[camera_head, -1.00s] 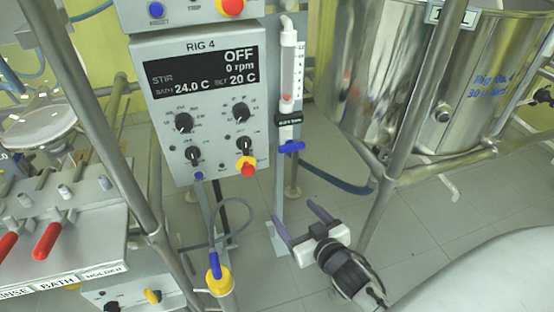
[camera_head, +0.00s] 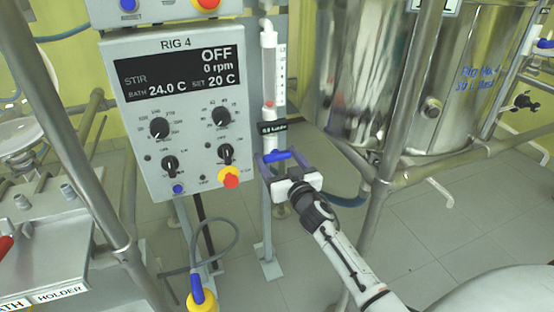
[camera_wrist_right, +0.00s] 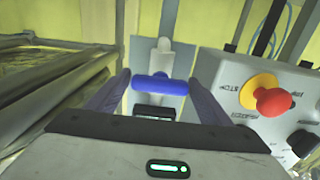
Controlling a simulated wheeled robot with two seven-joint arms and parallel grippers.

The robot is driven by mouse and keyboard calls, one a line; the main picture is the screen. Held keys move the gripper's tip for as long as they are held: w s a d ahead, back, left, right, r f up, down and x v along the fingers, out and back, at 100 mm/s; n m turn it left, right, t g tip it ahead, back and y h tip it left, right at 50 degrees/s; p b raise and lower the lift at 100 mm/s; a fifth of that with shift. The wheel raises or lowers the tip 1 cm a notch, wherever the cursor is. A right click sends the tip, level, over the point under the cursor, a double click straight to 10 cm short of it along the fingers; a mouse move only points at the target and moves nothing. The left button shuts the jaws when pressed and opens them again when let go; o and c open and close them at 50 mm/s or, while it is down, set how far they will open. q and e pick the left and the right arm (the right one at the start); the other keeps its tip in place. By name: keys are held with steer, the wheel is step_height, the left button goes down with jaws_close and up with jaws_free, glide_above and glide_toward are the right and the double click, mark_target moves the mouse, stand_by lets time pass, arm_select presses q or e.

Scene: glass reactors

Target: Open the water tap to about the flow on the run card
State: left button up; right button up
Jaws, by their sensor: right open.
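The water tap has a blue bar handle (camera_head: 277,156), set crosswise below a clear flow tube (camera_head: 270,75) with a scale on a grey post. A black label (camera_head: 273,127) sits just above the handle; its writing is too small to read surely. My right gripper (camera_head: 282,165) is open at the handle. In the right wrist view the blue handle (camera_wrist_right: 166,89) lies crosswise between the two open fingers (camera_wrist_right: 160,92), with no clear grip on it. My left gripper is not in view. I cannot make out a run card.
The RIG 4 panel (camera_head: 178,110) with knobs and a red-and-yellow button (camera_head: 229,178) stands close left of the tap; the button also shows in the right wrist view (camera_wrist_right: 270,97). A steel vessel (camera_head: 350,80) and frame pipes stand to the right.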

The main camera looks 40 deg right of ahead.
steer(key=shift+w, duration=0.3)
steer(key=c, duration=0.8)
steer(key=shift+o, duration=0.2)
